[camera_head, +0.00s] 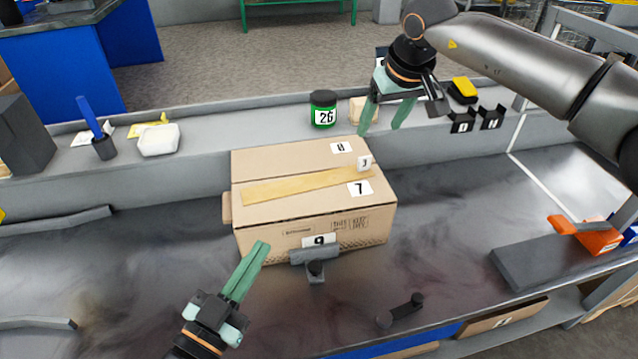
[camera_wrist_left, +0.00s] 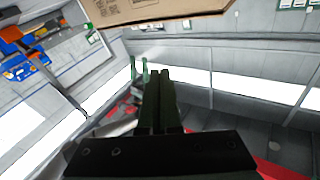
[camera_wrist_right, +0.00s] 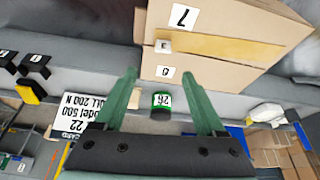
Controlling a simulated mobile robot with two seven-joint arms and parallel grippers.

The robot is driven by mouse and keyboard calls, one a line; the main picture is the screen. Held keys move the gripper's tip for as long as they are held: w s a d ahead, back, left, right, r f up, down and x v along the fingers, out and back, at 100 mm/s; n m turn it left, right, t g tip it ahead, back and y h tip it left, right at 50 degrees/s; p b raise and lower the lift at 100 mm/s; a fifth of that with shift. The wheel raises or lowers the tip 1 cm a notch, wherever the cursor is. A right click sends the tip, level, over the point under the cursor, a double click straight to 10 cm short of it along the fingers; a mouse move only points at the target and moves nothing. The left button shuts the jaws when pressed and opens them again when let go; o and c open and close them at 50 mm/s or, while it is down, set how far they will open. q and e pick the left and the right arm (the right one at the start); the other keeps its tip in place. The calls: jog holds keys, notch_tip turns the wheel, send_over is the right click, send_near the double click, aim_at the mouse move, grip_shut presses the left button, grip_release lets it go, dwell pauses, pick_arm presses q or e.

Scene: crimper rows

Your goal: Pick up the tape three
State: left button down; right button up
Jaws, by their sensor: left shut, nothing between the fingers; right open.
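A small white piece (camera_head: 363,163), which I take for tape three, sits on the top right part of a closed cardboard box (camera_head: 275,219). It carries a dark mark like a 3, and it also shows in the right wrist view (camera_wrist_right: 163,46). My right gripper (camera_head: 380,129) is open and empty, above and behind the box, with its fingers pointing down. In the right wrist view its fingertips (camera_wrist_right: 158,69) are spread, and the white piece appears beyond them. My left gripper (camera_head: 260,245) is shut and empty, in front of the box's left part.
Brown tape (camera_head: 300,186) runs along the box top between labels 8 and 7. A green jar (camera_head: 323,110) marked 26 stands on the ledge behind. A dark handle-like object (camera_head: 400,311) lies at the table front.

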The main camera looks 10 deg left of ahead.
aim_at(365, 157)
jog(key=b+x, duration=0.1)
jog(key=x, duration=0.5)
jog(key=shift+a+f, duration=0.1)
jog(key=shift+f, duration=0.3)
jog(key=x, duration=0.1)
jog(key=b+x, duration=0.1)
jog(key=x, duration=0.3)
jog(key=shift+s, duration=0.3)
pick_arm(q)
jog(key=s+r+m+t+h, duration=0.2)
jog(key=r+m+h, duration=0.1)
jog(key=r, duration=0.3)
jog(key=s+d+r+m+t+h, duration=0.1)
jog(key=s+r+m+h, duration=0.2)
jog(key=r, duration=0.4)
jog(key=shift+s+d+r+t+h, duration=0.2)
jog(key=shift+s+t+h, duration=0.2)
jog(key=shift+h, duration=0.3)
pick_arm(e)
jog(key=shift+c, duration=0.4)
grip_shut()
